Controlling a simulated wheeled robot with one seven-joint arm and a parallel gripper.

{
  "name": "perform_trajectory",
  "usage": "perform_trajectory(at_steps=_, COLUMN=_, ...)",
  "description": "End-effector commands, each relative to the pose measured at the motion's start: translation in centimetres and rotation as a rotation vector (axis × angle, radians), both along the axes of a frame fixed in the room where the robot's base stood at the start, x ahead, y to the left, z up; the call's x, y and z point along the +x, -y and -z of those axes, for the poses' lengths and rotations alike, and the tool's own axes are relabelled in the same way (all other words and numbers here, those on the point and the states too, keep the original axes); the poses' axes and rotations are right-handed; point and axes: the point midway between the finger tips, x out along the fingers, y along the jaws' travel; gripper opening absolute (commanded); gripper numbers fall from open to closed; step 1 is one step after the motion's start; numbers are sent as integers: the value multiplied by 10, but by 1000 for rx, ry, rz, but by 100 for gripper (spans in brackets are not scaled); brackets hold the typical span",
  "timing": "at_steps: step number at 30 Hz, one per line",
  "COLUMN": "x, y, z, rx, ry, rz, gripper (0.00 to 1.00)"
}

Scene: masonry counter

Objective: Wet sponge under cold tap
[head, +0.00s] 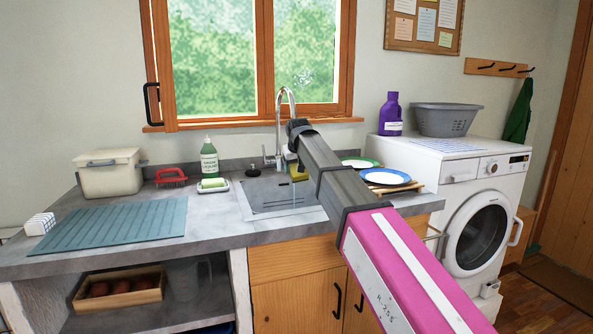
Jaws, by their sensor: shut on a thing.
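The chrome tap (281,118) arches over the grey sink (255,196) in the counter. My arm reaches from the lower right to the sink, and its wrist hides part of the tap. My gripper (292,160) is just below the spout, mostly hidden behind my own wrist. It is shut on the yellow sponge (299,173), of which only a small part shows, above the right side of the basin. A thin pale streak, seemingly water, shows below the sponge. I cannot tell how wet the sponge is.
A green soap bottle (209,160), a soap dish (213,186) and a red brush (171,177) stand left of the sink. Plates (387,177) lie right of it, near my arm. A blue-grey mat (110,224) covers the left counter. A washing machine (470,215) stands right.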

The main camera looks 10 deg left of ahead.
Motion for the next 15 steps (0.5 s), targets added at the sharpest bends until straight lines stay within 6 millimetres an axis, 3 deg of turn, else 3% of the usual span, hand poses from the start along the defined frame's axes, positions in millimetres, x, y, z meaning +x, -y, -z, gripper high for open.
perform_trajectory(at_steps=15, x=-35, y=12, z=1, rx=0, ry=-1, rz=0, gripper=49)
